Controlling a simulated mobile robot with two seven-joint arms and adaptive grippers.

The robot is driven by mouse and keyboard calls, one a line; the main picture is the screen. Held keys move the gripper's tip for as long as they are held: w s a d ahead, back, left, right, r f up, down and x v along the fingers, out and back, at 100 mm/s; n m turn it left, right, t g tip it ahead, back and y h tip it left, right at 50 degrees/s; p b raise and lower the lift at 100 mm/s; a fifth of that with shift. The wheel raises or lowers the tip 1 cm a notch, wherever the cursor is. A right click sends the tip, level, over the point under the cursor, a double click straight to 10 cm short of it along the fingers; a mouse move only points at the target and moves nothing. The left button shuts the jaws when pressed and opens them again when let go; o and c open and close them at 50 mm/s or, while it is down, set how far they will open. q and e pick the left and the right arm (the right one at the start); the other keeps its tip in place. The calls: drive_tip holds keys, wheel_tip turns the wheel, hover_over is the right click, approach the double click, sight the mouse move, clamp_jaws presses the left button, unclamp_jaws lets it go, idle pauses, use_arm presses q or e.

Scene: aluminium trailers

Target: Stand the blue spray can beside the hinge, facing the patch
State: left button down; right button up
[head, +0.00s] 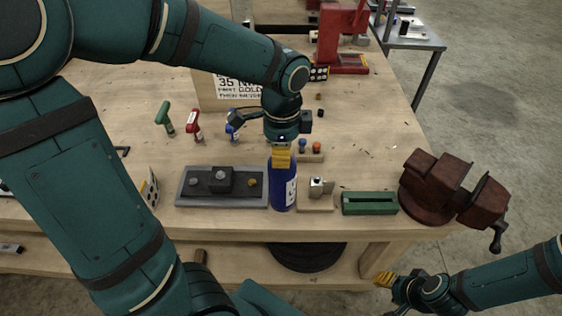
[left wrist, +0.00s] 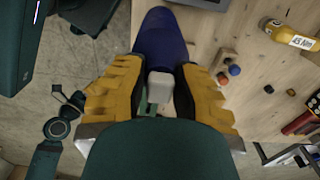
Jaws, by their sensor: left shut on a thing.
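The blue spray can (head: 283,190) is upright near the table's front edge, its white label turned partly right. My left gripper (head: 282,157) is shut on its upper part from above. In the left wrist view the yellow fingers (left wrist: 160,80) flank the can's white nozzle, and the blue body (left wrist: 163,38) extends beyond. I cannot tell whether its base touches the table. A small metal piece on a wooden block, apparently the hinge (head: 318,187), is just right of the can. I cannot identify the patch for certain. My right gripper (head: 385,279) is empty, low at the right, off the table.
A grey tray with a dark block (head: 188,198) is close left of the can. A green block (head: 369,203) and a dark red vise (head: 455,190) stand to the right. Behind are small coloured knobs (head: 316,146) and several coloured-handled tools. The table's middle right is mostly clear.

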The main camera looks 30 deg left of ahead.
sight(282, 181)
use_arm(q)
wheel_tip(282, 181, down, 3)
drive_tip(key=shift+r, duration=0.1)
drive_tip(key=shift+f+b, duration=0.2)
drive_tip(key=shift+b, duration=0.15)
drive_tip(key=c, duration=0.9)
unclamp_jaws()
